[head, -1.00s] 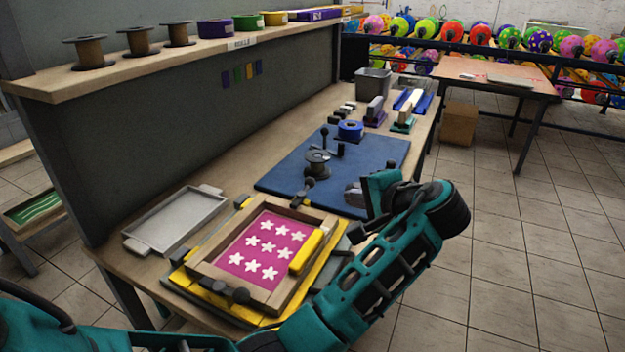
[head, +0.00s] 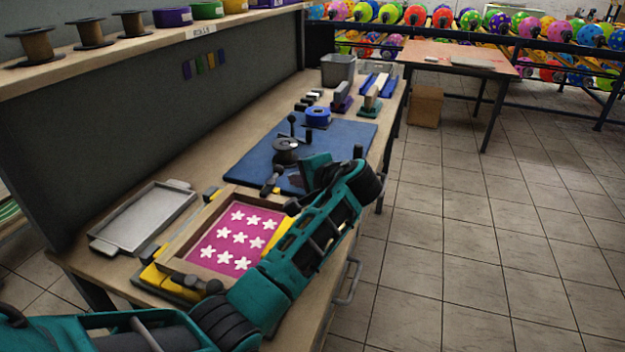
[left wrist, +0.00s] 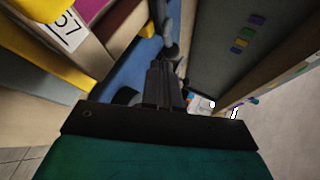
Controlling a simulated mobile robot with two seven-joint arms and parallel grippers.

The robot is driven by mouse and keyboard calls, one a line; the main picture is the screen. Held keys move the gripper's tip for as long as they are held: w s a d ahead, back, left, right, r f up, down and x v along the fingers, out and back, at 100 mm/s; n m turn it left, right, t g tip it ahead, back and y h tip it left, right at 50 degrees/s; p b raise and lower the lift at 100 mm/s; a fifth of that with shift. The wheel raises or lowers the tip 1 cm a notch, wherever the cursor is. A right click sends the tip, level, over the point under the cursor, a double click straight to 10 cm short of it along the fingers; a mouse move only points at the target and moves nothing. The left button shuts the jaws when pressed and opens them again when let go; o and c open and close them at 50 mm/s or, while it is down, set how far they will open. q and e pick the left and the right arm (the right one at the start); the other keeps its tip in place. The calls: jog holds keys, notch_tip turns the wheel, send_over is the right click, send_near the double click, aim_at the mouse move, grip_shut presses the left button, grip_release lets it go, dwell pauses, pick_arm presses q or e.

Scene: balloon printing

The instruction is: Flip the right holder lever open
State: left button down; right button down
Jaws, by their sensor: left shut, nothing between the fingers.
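The wooden print frame (head: 172,250) holds a magenta screen with white stars and lies on a yellow base on the bench. A dark holder lever (head: 270,181) tilts up at the frame's far end. Another dark holder piece (head: 200,284) is at its near end. My left gripper (head: 297,183) is just right of the far lever, partly hidden by its own teal body. In the left wrist view its dark fingers (left wrist: 165,75) are shut and empty, with a black lever-like part (left wrist: 169,42) just beyond them. Contact cannot be told. My right gripper is out of view.
A grey tray (head: 143,218) lies left of the frame. The grey panel (head: 120,140) bounds the bench's left.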

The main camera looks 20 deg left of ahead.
aim_at(282, 173)
pick_arm(q)
jog(key=shift+w+a+f, duration=0.2)
jog(key=shift+w+a, duration=0.35)
jog(key=shift+a, duration=0.35)
jog(key=shift+w+a+f, duration=0.2)
jog(key=shift+w+a, duration=0.3)
jog(key=shift+a, duration=0.35)
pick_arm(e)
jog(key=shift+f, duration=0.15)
pick_arm(q)
jog(key=shift+w+b, duration=0.1)
jog(key=shift+b, duration=0.2)
jog(key=shift+n+g, duration=0.3)
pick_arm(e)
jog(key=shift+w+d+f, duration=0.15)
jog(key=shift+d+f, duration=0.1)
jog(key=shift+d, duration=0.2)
pick_arm(q)
jog(key=shift+a, duration=0.1)
